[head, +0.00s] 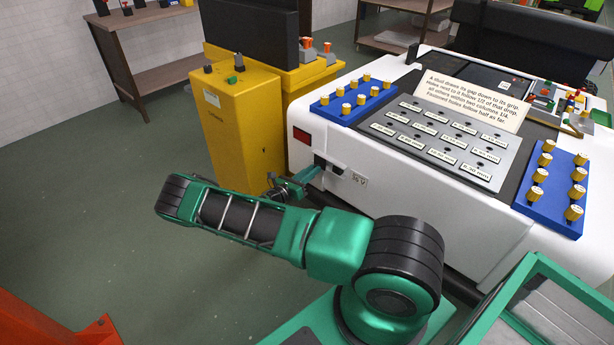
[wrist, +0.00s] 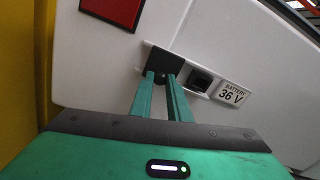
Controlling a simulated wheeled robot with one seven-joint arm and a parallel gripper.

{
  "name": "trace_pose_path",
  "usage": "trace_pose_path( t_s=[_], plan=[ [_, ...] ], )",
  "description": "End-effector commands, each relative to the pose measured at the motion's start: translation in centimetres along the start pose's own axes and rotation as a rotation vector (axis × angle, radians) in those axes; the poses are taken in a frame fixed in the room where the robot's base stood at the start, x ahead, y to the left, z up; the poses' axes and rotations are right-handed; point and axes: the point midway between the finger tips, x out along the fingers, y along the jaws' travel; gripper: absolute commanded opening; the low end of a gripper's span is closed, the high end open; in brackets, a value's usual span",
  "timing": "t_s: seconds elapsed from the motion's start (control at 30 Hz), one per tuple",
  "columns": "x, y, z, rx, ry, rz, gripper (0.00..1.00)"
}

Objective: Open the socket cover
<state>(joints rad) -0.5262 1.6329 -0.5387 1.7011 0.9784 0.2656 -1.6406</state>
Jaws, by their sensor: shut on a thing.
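The socket cover (wrist: 165,60) is a dark square flap on the white side of the cart, with a small knob at its lower edge. My gripper (wrist: 161,78) has its two green fingers shut on the cover's knob. The socket (wrist: 200,81) is a dark recess just right of the cover, and its opening shows uncovered. The label "BATTERY 36 V" (wrist: 233,94) is right of the socket. In the head view my gripper (head: 306,176) reaches the cart's side beside the label (head: 359,179); the fingertips are small there.
The white cart (head: 450,205) carries blue trays of yellow knobs (head: 350,98) and a plate of labelled holes. A red panel (wrist: 112,9) is up and left of the cover. A yellow cabinet (head: 236,125) stands close at the left. Green floor (head: 120,230) is clear farther left.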

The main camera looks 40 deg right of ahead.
Motion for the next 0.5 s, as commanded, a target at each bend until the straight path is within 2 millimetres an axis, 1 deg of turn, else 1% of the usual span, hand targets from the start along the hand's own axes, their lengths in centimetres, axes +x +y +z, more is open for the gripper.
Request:
trace_pose_path(
  t_s=[0.13,0.17,0.2,0.23,0.5],
  plan=[
    [0.08,-0.06,-0.09,-0.001,0.001,-0.001,0.00],
    [0.09,-0.07,-0.09,-0.001,0.001,-0.001,0.18],
    [0.10,-0.08,-0.09,-0.001,0.001,-0.001,0.28],
    [0.11,-0.09,-0.09,-0.001,0.001,-0.001,0.35],
    [0.12,-0.13,-0.04,0.000,0.001,-0.002,0.35]
  ],
)
